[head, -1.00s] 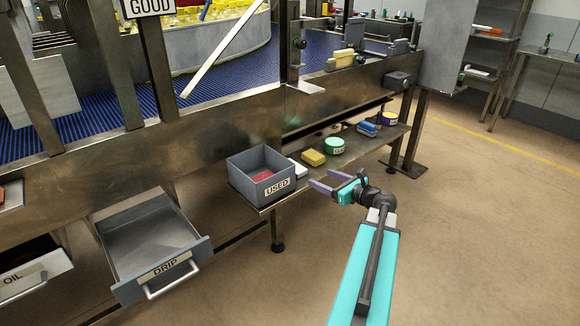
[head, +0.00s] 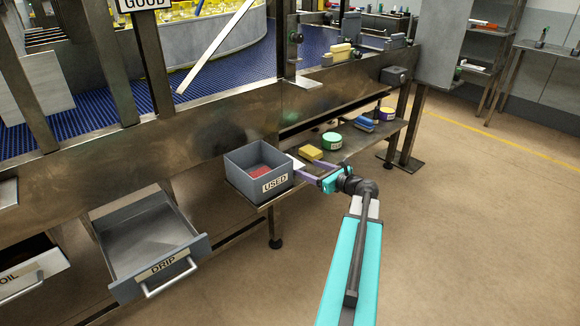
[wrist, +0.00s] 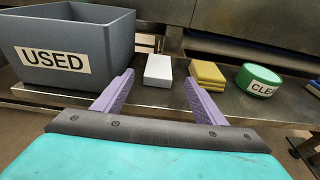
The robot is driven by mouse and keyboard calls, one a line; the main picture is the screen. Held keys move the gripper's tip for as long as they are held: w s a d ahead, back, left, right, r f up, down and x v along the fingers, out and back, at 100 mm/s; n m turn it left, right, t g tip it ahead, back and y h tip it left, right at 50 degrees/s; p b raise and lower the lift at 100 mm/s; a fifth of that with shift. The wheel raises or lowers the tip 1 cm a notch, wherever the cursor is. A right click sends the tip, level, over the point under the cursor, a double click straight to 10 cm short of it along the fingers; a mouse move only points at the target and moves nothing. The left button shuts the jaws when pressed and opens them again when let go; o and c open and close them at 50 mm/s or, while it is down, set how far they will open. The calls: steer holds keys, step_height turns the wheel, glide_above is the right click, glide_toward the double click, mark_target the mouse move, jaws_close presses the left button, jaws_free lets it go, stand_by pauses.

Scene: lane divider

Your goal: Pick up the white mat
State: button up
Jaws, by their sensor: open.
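The white mat (wrist: 158,70) is a small white block lying flat on the metal shelf, between the grey bin and the yellow pads. In the head view only part of the white mat (head: 297,163) shows, beside the bin. My gripper (wrist: 160,92) is open and empty, its two purple fingers pointing at the mat from the front. The mat lies beyond the fingertips, roughly centred between them. In the head view my gripper (head: 307,173) is at the shelf's front edge, just right of the bin.
The grey bin marked USED (wrist: 65,45) stands close left of the mat, with something red inside. Yellow pads (wrist: 207,74) lie close right, then a green round tin (wrist: 259,80). The shelf (head: 345,152) has a frame above it. An open DRIP drawer (head: 160,250) is lower left.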

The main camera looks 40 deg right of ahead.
mark_target(304, 166)
steer(key=shift+x, duration=1.9)
steer(key=shift+w, duration=0.1)
steer(key=shift+b+x, duration=0.45)
steer(key=shift+x, duration=2.1)
steer(key=shift+a, duration=0.15)
steer(key=c, duration=1.1)
